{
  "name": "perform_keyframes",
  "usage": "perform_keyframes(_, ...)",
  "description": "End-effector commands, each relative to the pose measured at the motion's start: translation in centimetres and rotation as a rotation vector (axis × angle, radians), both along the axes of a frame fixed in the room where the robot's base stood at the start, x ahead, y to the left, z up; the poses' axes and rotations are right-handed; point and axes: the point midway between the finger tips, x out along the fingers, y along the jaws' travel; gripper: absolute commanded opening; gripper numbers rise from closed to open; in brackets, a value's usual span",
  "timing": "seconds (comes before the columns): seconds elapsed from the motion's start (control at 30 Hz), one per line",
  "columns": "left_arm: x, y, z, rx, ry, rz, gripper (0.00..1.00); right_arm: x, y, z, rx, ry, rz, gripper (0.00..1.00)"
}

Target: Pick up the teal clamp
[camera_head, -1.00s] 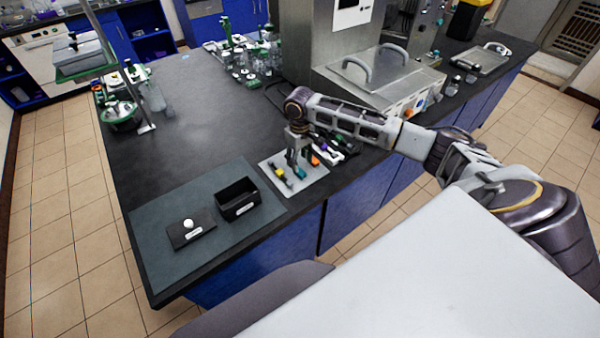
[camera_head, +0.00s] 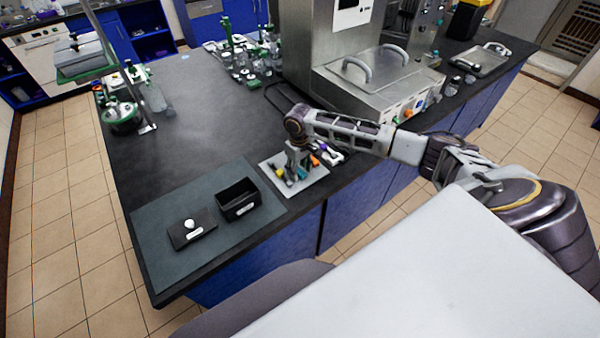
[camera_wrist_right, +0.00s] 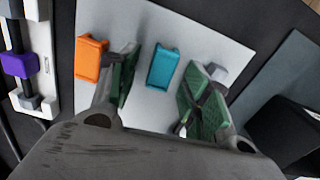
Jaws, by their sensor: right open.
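The teal clamp (camera_wrist_right: 165,66) lies on a pale board (camera_wrist_right: 140,20) and shows between the two fingers of my right gripper (camera_wrist_right: 158,95) in the right wrist view. The green-padded fingers stand apart on either side of the clamp, with visible gaps to it. In the head view my right gripper (camera_head: 294,176) points down over the board (camera_head: 308,188) and hides most of the teal clamp. My left gripper is not in view.
An orange clamp (camera_wrist_right: 92,58) sits close beside one finger. A purple clamp (camera_wrist_right: 20,65) is on a white holder at the left. A black open bin (camera_head: 238,200) and a lidded black box (camera_head: 191,230) stand on the grey mat (camera_head: 160,255).

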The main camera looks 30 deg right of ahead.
Motion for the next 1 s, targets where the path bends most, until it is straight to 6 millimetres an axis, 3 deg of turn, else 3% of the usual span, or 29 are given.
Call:
perform_keyframes(0.53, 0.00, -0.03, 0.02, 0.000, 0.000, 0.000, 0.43, 0.00, 0.01, -0.41, 0.000, -0.001, 0.000, 0.48)
perform_keyframes(0.8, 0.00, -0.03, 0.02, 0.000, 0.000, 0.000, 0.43, 0.00, 0.01, -0.41, 0.000, -0.001, 0.000, 0.14)
perform_keyframes(1.0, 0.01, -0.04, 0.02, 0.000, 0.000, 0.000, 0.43, 0.00, 0.00, -0.40, 0.000, -0.001, 0.000, 0.11)
